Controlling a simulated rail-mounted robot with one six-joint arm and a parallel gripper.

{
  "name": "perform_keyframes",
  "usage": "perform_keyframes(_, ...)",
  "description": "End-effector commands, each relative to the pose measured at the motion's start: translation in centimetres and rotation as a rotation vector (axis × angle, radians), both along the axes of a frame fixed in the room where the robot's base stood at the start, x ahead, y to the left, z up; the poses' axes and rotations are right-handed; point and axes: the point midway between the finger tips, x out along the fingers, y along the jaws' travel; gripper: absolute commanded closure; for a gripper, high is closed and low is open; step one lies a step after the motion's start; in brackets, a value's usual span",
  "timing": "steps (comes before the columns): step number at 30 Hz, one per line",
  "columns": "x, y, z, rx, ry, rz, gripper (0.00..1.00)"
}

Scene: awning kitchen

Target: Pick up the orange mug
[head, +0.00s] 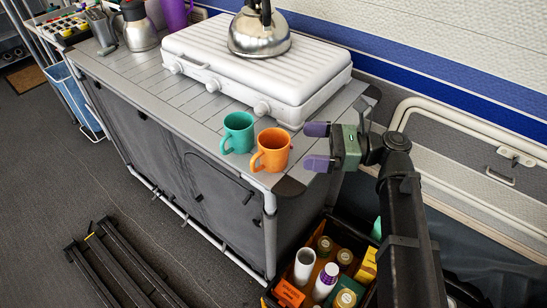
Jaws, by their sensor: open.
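The orange mug (274,150) stands upright near the front right corner of the slatted grey camp table (135,82). Its handle points to the lower left. A teal mug (239,132) stands upright just to its left. My gripper (314,146) is to the right of the orange mug, at the table's right corner. Its two purple-tipped fingers are spread apart and point left toward the mug. Nothing is between the fingers. The fingertips look close to the mug, but I cannot tell the exact gap in depth.
A white stove (210,62) carrying a metal kettle (259,36) stands behind the mugs. A steel jug (137,28) and a purple bottle (173,14) are at the far left end. A crate of bottles and boxes (265,293) sits on the floor below my arm.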

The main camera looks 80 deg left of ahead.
Motion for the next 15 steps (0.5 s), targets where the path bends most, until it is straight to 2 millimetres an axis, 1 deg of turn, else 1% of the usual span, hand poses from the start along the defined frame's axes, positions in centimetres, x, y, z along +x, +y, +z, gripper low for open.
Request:
perform_keyframes(1,-1.1,0.3,0.0,0.0,-0.001,0.003,0.0)
perform_keyframes(3,-2.3,0.8,0.0,0.001,-0.001,0.002,0.0)
perform_keyframes(5,-2.8,1.0,0.0,0.001,-0.001,0.001,0.0)
perform_keyframes(10,-3.4,1.3,-0.1,0.002,-0.002,-0.001,0.0)
perform_keyframes(13,-4.8,2.0,-0.1,0.001,-0.003,0.001,0.0)
perform_keyframes(15,-6.1,2.6,-0.1,0.001,-0.003,0.001,0.0)
